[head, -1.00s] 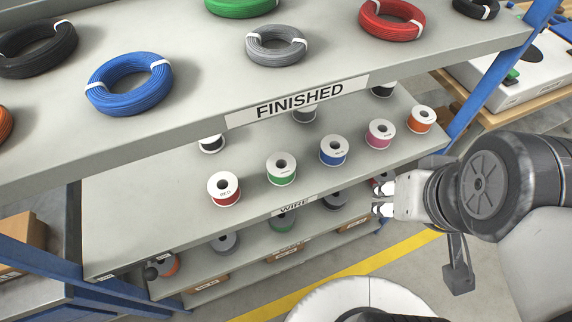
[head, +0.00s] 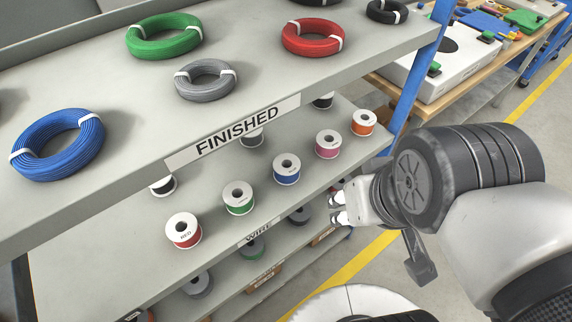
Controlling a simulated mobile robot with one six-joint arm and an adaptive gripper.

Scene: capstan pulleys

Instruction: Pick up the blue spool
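The blue spool (head: 287,170) has white flanges and blue wire. It stands upright on the shelf labelled WIRE, in the front row between the green spool (head: 238,198) and the pink spool (head: 328,145). My gripper (head: 336,207) is to the right of and below the blue spool in the picture, apart from it, near the front edge of that shelf. Its two pale fingertips show a gap between them, with nothing visible in it. Part of my gripper is hidden behind my wrist.
A red spool (head: 184,231) and an orange spool (head: 364,122) stand at the ends of the row. The FINISHED shelf (head: 130,150) overhangs above with wire coils. A blue upright (head: 412,85) bounds the rack on the right. More spools sit on a lower shelf.

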